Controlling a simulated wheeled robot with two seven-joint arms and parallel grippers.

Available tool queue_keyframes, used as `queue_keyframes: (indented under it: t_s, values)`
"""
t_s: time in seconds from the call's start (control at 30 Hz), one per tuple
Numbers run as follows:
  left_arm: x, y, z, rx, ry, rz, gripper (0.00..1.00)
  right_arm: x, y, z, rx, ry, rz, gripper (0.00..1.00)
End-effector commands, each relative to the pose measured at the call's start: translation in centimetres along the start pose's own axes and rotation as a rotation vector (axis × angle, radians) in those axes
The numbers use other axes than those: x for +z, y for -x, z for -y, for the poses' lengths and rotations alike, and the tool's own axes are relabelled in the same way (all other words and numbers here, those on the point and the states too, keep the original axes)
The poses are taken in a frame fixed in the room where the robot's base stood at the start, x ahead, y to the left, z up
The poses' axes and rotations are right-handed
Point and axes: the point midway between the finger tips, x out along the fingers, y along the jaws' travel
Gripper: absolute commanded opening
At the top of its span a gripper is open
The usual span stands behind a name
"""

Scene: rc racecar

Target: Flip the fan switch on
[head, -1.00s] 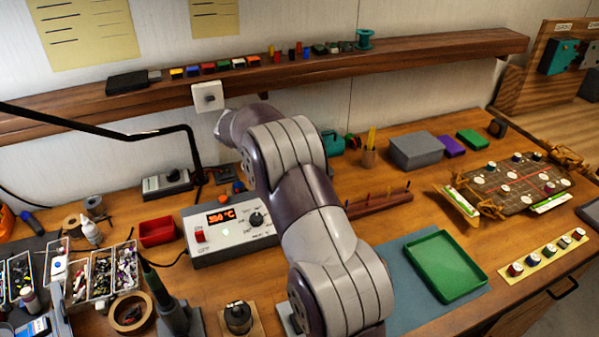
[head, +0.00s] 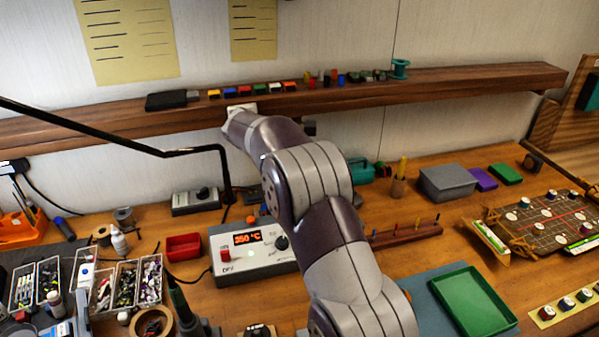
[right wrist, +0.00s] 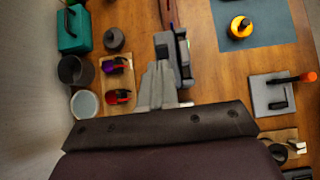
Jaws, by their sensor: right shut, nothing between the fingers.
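My left gripper is not in view.
A wooden shelf (head: 430,84) with small parts runs along the wall. A black lamp arm (head: 110,129) crosses left of my arm. A soldering station (head: 250,252) and red bin (head: 183,247) stand below. A green tray (head: 474,302) is at right.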

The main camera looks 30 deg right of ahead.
Motion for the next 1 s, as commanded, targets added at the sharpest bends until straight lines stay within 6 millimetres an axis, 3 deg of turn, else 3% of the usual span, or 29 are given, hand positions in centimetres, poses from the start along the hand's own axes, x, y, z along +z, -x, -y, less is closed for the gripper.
queue_keyframes:
  t_s: [0.13, 0.33, 1.0]
  values:
    - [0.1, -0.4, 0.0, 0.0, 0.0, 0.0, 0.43, -0.1, 3.3, -0.1, 0.003, 0.0, -0.001, 0.0]
    - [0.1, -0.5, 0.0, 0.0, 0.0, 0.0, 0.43, 0.0, 6.1, 0.0, 0.001, 0.001, 0.0, 0.0]
    - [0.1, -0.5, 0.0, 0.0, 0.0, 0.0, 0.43, 0.0, 6.7, 0.0, -0.001, 0.001, 0.0, 0.0]
